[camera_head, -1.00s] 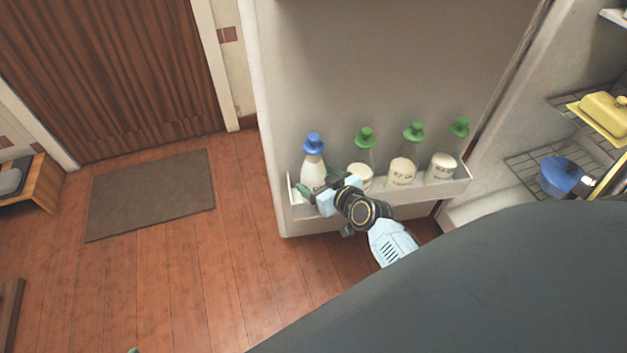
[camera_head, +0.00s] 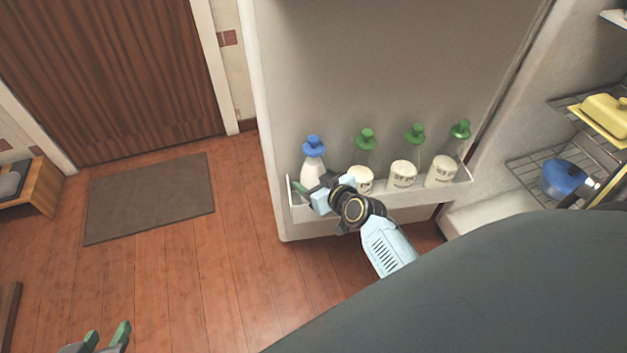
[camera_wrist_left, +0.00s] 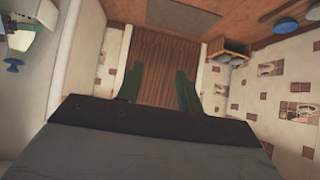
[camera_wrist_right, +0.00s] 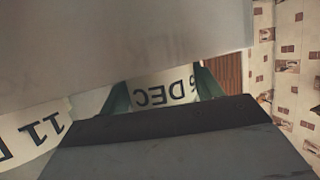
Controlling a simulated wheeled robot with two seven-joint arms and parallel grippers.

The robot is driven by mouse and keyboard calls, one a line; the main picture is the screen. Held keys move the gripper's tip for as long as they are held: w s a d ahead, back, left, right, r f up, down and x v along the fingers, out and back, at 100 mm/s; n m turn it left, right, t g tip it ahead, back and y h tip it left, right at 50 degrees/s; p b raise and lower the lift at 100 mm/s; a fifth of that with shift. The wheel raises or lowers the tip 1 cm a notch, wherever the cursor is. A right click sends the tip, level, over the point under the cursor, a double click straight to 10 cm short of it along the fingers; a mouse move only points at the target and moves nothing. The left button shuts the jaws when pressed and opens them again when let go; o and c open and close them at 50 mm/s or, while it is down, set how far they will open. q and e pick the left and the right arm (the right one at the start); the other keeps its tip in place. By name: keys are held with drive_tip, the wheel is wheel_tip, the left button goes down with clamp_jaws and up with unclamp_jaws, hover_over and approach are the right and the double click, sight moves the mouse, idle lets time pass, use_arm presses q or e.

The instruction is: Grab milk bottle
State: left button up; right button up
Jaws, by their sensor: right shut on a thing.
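The milk bottle (camera_head: 313,170) is white with a blue cap and stands upright at the left end of the fridge door shelf (camera_head: 415,194) in the head view. My right gripper (camera_head: 314,186) is around its lower part, one finger on each side, and is shut on it. The right wrist view shows the bottle's label (camera_wrist_right: 158,92), reading "DEC", between the green fingers. My left gripper (camera_head: 106,336) is open and empty over the floor at the lower left. Its spread fingers show in the left wrist view (camera_wrist_left: 157,85).
Several green-capped bottles (camera_head: 403,173) stand to the right on the same shelf. The door panel (camera_head: 385,70) rises behind. Fridge racks hold a blue bowl (camera_head: 563,177) and a yellow dish (camera_head: 605,112). The wooden floor and mat (camera_head: 150,195) are clear at left.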

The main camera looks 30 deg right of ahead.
drive_tip(key=shift+c, duration=1.3)
drive_tip(key=shift+w+r, duration=0.1)
drive_tip(key=shift+r, duration=0.05)
drive_tip(key=shift+c, duration=0.2)
